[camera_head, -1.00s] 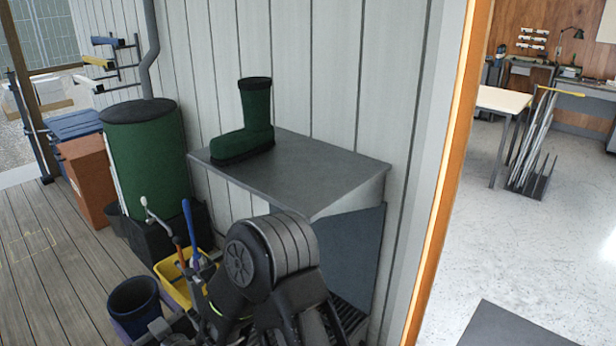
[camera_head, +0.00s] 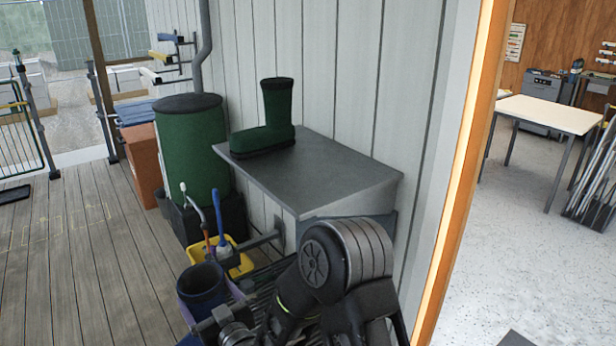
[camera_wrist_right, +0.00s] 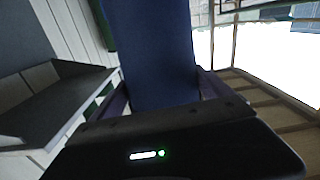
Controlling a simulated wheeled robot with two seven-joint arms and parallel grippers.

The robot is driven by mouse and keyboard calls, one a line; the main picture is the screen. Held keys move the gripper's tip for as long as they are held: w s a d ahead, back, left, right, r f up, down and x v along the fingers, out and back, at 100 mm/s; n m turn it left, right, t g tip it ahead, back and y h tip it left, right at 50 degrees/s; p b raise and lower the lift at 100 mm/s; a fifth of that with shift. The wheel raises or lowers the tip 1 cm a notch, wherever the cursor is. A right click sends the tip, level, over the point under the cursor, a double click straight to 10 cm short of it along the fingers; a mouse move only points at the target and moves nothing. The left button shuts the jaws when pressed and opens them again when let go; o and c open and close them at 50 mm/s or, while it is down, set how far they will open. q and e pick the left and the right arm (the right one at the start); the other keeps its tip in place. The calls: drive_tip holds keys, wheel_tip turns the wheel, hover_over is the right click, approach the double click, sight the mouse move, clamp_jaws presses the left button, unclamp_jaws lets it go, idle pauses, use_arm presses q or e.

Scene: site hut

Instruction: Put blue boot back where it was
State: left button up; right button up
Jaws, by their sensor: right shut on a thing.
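The blue boot (camera_head: 203,282) shows in the head view as a dark blue shaft with its open top facing up, at the lower left of my arm. My right gripper (camera_head: 208,297) is shut on the boot, one purple finger on each side of the shaft. In the right wrist view the blue shaft (camera_wrist_right: 155,55) fills the middle between the fingers (camera_wrist_right: 157,95). The boot's foot is hidden. The boot is in front of and below the grey shelf (camera_head: 315,178). My left gripper is not in view.
A green boot (camera_head: 265,135) stands upright at the shelf's left end. A yellow bucket (camera_head: 243,268) with brushes is behind the blue boot. A green barrel (camera_head: 192,150) stands left of the shelf. An orange door frame (camera_head: 462,150) is at right.

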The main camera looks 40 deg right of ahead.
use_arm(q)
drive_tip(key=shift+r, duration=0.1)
use_arm(e)
drive_tip(key=shift+r, duration=0.25)
